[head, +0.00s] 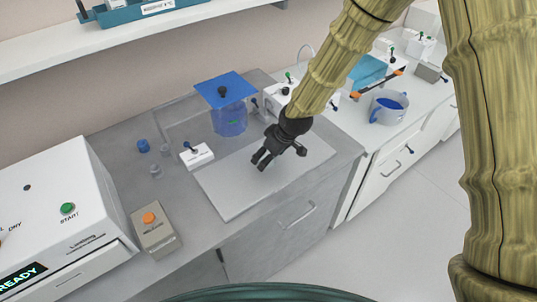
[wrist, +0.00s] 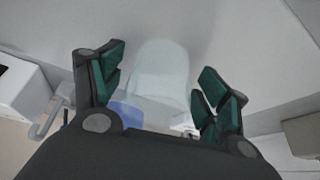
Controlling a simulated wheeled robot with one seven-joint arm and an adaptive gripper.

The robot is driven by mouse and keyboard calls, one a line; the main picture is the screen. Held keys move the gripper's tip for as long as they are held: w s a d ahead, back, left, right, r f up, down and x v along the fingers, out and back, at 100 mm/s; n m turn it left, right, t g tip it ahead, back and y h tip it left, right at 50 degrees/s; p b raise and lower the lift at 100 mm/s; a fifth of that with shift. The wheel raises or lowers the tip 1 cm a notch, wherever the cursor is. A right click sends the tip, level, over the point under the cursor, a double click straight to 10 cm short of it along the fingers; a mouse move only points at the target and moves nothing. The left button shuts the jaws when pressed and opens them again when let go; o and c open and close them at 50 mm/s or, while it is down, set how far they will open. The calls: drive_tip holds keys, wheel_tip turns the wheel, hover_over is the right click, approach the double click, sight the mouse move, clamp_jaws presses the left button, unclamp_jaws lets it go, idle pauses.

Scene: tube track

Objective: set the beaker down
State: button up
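My gripper (head: 279,160) is low over a pale grey mat (head: 228,191) on the bench. In the wrist view its two green-padded fingers stand wide apart. A pale translucent cylinder (wrist: 161,68), which looks like the beaker, shows between and beyond them. A narrow gap shows between it and each finger. Its base and whether it rests on the mat are unclear. In the head view I cannot make out the beaker by my gripper.
Behind the mat stands a blue tank (head: 229,121) with a square blue lid (head: 225,90). A white block with a lever (head: 197,156) is at the mat's left. A box with an orange button (head: 154,228) and a white machine (head: 60,215) are farther left. The mat's front is clear.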

drive_tip(key=shift+r, duration=0.2)
drive_tip(key=b+v, duration=0.2)
drive_tip(key=v, duration=1)
drive_tip(key=shift+f, duration=0.1)
idle(0.6)
